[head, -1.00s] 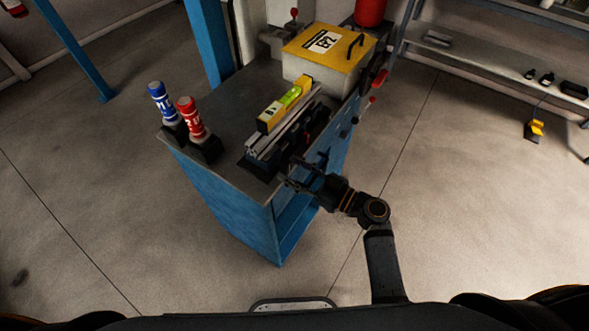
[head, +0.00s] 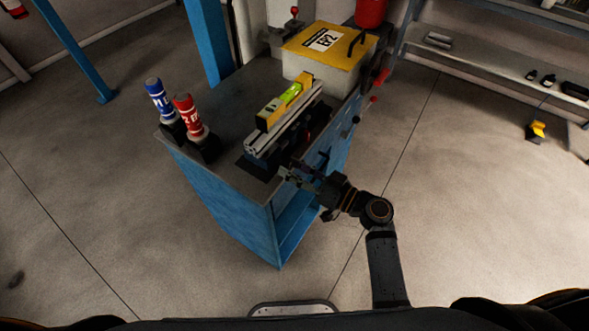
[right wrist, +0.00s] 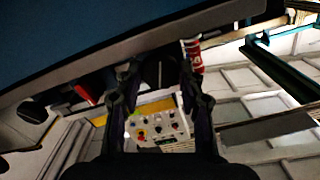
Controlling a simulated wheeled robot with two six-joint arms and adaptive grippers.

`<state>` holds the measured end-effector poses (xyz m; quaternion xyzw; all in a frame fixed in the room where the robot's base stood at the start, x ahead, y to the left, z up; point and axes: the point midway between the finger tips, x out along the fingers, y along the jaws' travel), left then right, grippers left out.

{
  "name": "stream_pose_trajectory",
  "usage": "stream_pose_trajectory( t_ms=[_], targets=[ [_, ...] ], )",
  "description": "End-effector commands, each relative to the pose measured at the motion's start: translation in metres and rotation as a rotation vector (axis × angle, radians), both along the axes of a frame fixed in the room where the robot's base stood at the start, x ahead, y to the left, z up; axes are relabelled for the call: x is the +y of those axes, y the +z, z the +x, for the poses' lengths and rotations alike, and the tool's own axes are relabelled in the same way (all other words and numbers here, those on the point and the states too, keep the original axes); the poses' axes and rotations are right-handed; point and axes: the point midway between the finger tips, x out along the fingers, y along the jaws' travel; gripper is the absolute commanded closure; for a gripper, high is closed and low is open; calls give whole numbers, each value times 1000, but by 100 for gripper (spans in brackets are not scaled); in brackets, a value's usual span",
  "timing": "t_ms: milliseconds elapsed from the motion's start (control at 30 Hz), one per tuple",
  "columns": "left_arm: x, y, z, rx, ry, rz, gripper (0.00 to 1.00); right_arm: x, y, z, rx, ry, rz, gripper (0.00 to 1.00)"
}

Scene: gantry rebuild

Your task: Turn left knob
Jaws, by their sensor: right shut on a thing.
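My right gripper (head: 297,173) is at the near right corner of the blue bench, beside the end of the rail fixture (head: 262,150). In the right wrist view, my right gripper (right wrist: 157,70) has its two fingers apart around a dark part just under the bench edge. This looks like the left knob, but it is mostly hidden and its turn angle cannot be read. Farther along the bench side are a black knob (head: 356,118) and a red knob (head: 373,99). My left gripper is not in view.
A yellow level (head: 285,103) lies on the rail. A blue canister (head: 158,100) and a red canister (head: 189,117) stand on the bench (head: 222,200) at left. A yellow-lidded box (head: 328,50) is at the back.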

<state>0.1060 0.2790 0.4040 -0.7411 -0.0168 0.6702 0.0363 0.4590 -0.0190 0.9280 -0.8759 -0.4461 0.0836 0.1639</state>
Motion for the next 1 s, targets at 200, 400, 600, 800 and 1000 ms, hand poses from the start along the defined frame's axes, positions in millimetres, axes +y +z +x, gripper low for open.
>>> stream_pose_trajectory(
  t_ms=[200, 400, 600, 800, 1000],
  targets=[
    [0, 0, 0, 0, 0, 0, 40, 0, 0, 0, -2, 0, -1, 41],
    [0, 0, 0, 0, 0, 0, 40, 0, 0, 0, -2, 0, -2, 38],
    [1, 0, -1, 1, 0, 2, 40, -5, -1, -4, -1, 0, -5, 38],
    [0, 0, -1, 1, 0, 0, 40, -37, -3, -28, 0, 4, -12, 38],
    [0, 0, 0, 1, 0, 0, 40, -71, -2, -53, 1, 5, -10, 38]
  ],
)
